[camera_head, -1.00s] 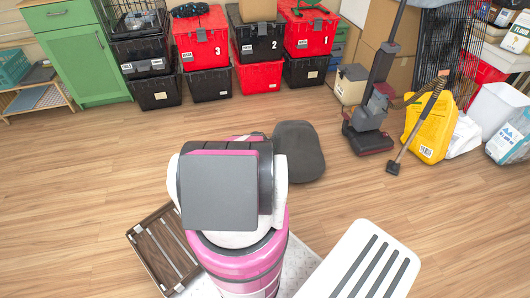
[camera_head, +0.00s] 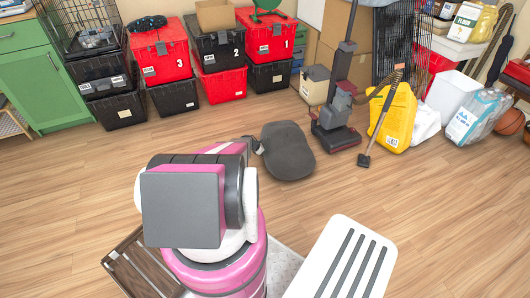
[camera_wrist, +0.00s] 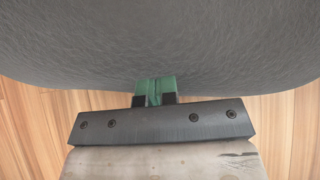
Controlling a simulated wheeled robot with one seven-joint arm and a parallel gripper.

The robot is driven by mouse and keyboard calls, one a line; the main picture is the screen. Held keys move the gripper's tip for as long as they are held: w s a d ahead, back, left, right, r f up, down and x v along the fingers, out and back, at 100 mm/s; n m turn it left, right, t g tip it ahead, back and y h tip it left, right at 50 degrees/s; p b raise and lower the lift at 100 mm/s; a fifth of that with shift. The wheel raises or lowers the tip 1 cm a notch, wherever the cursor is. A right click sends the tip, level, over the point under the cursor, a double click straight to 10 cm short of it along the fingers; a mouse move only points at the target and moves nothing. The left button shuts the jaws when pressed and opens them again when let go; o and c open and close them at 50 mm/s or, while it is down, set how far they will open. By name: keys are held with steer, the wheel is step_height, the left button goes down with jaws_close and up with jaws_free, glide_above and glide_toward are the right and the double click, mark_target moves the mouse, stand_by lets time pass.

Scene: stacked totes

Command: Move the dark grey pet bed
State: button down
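The dark grey pet bed (camera_head: 288,152) is a rounded, soft-looking slab just beyond my arm in the head view. It fills the upper part of the wrist view (camera_wrist: 160,40). My gripper (camera_head: 254,146) is at its near left edge, partly hidden behind my arm in the head view. In the wrist view, the green-padded fingertips (camera_wrist: 155,88) are close together at the bed's rim, and my gripper appears shut on it. I cannot tell whether the bed is resting on the floor or raised a little.
An upright vacuum (camera_head: 336,135) stands close to the bed's right side. A yellow container (camera_head: 393,118) is farther right. Stacked red and black totes (camera_head: 222,85) line the back. A brown slatted crate (camera_head: 140,268) lies at lower left. Wooden floor is clear left of the bed.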

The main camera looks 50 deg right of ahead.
steer(key=w+a+f+v, duration=0.1)
steer(key=f+v, duration=0.1)
steer(key=v, duration=1.1)
steer(key=shift+a, duration=0.3)
steer(key=w+a+r+m+t+y, duration=0.15)
steer(key=w+a+r, duration=0.25)
steer(key=a+r, duration=0.45)
steer(key=w+a+r+m+t, duration=0.1)
steer(key=w+a+r+m, duration=0.3)
steer(key=a, duration=0.8)
steer(key=w+a+r+m+t+y, duration=0.1)
steer(key=w+a+r, duration=0.3)
steer(key=a+r, duration=0.55)
steer(key=s+a+r+m+y, duration=0.1)
steer(key=a+r, duration=0.4)
steer(key=a, duration=0.7)
steer(key=s+a+r+m+t+y, duration=0.1)
steer(key=a+r, duration=0.5)
steer(key=a, duration=0.7)
steer(key=s+a+r+m+y, duration=0.3)
steer(key=s+a+r, duration=0.2)
steer(key=a, duration=0.8)
steer(key=shift+r, duration=0.5)
steer(key=shift+s, duration=0.1)
